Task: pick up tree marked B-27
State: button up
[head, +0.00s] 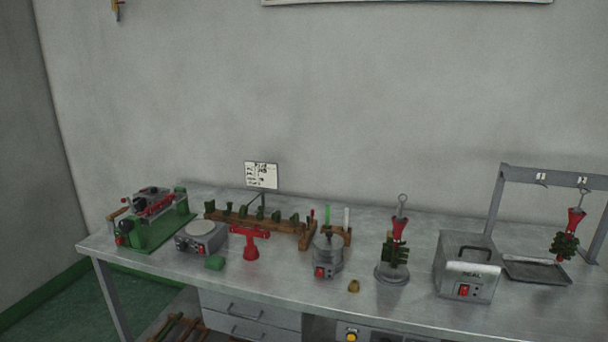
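Two wax trees show in the head view, each with a red top and dark green pieces below. One tree (396,248) stands upright on a round metal base (391,278) right of the table's middle, with a wire loop at its top. The other tree (566,244) hangs from a grey rack (545,173) at the far right, above a shallow metal tray (537,271). Small white tags (541,178) are on the rack's bar, too small to read. I cannot tell which tree is marked B-27. My gripper is not in view.
A metal workbench (330,292) runs along the wall. On it are a green-based machine (150,222), a hot plate (201,239), a red stand (250,245), a wooden rack (285,224), a round pot (327,256) and a grey box (468,269) close to the standing tree.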

aim_at(391, 249)
jog(key=i+j, duration=0.6)
jog(key=i+j+z, duration=0.15)
jog(key=z, duration=0.2)
jog(key=i+j+z, duration=0.15)
jog(key=z, duration=0.2)
jog(key=i+j+z, duration=0.1)
jog(key=j+z, duration=0.25)
jog(key=l+z, duration=0.1)
jog(key=z, duration=1.05)
